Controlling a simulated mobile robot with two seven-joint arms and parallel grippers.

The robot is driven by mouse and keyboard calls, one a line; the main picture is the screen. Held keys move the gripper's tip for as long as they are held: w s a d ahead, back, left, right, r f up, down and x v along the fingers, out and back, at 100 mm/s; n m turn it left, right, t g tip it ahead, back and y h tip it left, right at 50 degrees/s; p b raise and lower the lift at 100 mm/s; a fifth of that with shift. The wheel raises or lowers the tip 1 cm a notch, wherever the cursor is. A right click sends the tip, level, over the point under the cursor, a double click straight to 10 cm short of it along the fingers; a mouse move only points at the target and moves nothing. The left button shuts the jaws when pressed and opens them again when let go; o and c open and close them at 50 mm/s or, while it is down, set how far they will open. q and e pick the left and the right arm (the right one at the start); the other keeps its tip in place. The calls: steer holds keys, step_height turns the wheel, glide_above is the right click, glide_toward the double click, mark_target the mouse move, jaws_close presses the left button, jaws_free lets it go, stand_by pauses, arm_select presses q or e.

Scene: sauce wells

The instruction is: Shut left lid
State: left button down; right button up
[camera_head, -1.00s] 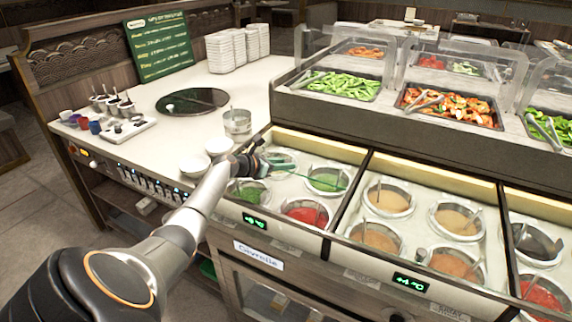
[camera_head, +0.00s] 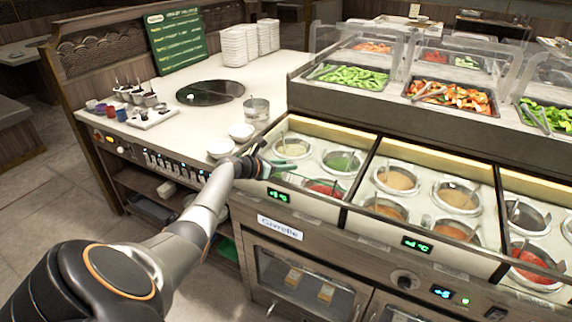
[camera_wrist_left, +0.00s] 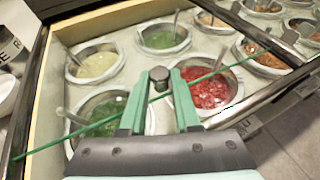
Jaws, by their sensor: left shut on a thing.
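The left sauce bay (camera_head: 311,206) holds several round wells: cream sauce (camera_head: 291,147), light green sauce (camera_head: 341,161), red sauce (camera_head: 324,188) and dark green sauce (camera_wrist_left: 98,117). My left gripper (camera_head: 266,166) is over the bay's front left part. In the left wrist view its green fingers (camera_wrist_left: 159,100) are shut on a dark knob (camera_wrist_left: 159,76). A thin green edge (camera_wrist_left: 218,70) runs slantwise past the knob, across the bay. It looks like the edge of a clear lid; the pane itself is hard to see. My right gripper is not in view.
The middle bay (camera_head: 432,190) with several sauce wells adjoins on the right. Two white bowls (camera_head: 240,131) and a metal pot (camera_head: 256,110) stand on the counter just left. Salad trays under clear guards (camera_head: 347,76) rise behind.

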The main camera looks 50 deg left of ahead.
arm_select(q)
steer(key=shift+d, duration=0.1)
stand_by(0.3)
steer(key=c, duration=0.9)
jaws_free()
steer(key=shift+s, duration=0.1)
steer(key=shift+p+v, duration=1.7)
steer(key=shift+v, duration=4.5)
